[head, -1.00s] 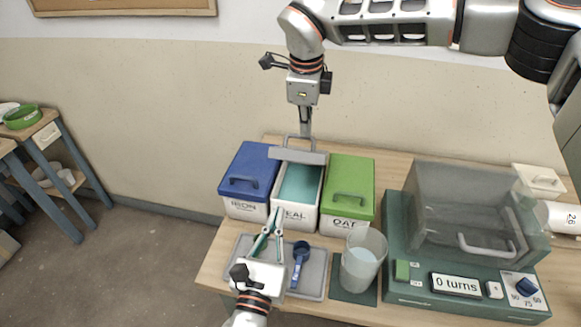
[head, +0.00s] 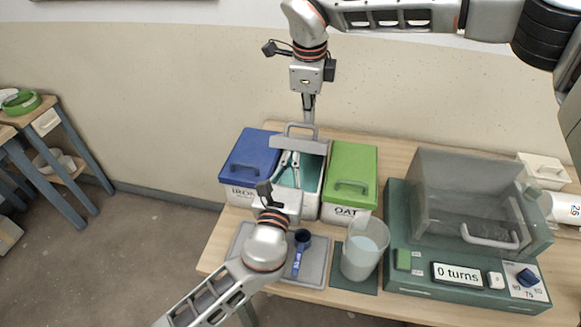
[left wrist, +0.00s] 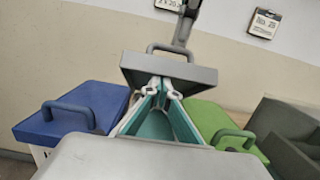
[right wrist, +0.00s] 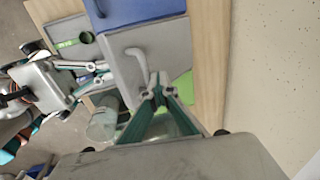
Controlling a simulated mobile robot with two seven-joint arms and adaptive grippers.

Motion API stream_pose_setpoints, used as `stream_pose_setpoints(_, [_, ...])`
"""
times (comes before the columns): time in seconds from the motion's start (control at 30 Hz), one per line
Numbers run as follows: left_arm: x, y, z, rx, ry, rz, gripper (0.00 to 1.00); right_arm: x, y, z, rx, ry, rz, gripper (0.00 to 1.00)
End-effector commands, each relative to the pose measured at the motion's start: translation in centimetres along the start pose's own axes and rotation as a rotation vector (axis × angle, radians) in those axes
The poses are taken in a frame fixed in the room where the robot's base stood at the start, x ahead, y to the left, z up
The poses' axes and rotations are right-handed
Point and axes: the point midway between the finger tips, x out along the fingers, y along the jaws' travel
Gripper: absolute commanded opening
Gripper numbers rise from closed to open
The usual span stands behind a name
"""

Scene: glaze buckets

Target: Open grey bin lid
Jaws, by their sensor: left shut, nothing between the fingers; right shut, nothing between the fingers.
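The grey bin (head: 311,204) stands between the blue and green bins, its teal inside visible. Its grey lid (head: 317,146) is raised and tilted at the back of the opening, with its handle (head: 301,126) on top. It also shows in the left wrist view (left wrist: 200,73). My left gripper (head: 290,156) is shut, reaching over the bin opening with its fingertips close to the lid's lower edge; contact is unclear. My right gripper (head: 308,120) is shut just behind the lid, beside the handle. In the right wrist view its fingertips (right wrist: 158,88) are near the handle.
A blue-lidded bin (head: 252,150) stands left and a green-lidded bin (head: 350,170) right. In front are a tray (head: 316,268) with a blue scoop (head: 301,243) and a clear jug (head: 361,258). A green machine (head: 410,285) with a clear cover stands at the right.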

Motion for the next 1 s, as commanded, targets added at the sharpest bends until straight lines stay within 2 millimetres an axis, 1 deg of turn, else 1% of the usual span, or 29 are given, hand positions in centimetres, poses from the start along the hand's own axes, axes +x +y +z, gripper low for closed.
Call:
stream_pose_setpoints(0.1, [0.3, 0.0, 0.4, -0.001, -0.003, 0.000, 0.00, -0.1, 0.1, 0.1, -0.001, -0.001, 0.001, 0.00])
stream_pose_setpoints(0.4, [0.4, -0.1, 0.6, -0.001, -0.005, -0.001, 0.00, 0.0, 0.3, 0.1, -0.002, 0.000, 0.005, 0.00])
stream_pose_setpoints(0.47, [0.6, -0.1, 1.0, -0.002, -0.007, 0.000, 0.00, 0.0, 0.3, 0.1, -0.002, 0.000, 0.006, 0.00])
stream_pose_setpoints(0.6, [1.7, -0.1, 2.4, -0.005, -0.011, -0.001, 0.00, 0.0, 0.5, 0.2, -0.004, 0.001, 0.011, 0.00])
stream_pose_setpoints(0.87, [1.9, -0.1, 2.8, -0.005, -0.015, 0.000, 0.00, 0.3, 0.9, 0.2, -0.008, 0.005, 0.015, 0.00])
stream_pose_setpoints(0.97, [1.9, -0.1, 2.8, -0.006, -0.017, 0.000, 0.00, 0.3, 0.9, 0.2, -0.008, 0.006, 0.016, 0.24])
stream_pose_setpoints(1.0, [1.9, -0.1, 2.8, -0.006, -0.017, 0.000, 0.00, 0.3, 0.9, 0.2, -0.008, 0.006, 0.016, 0.25])
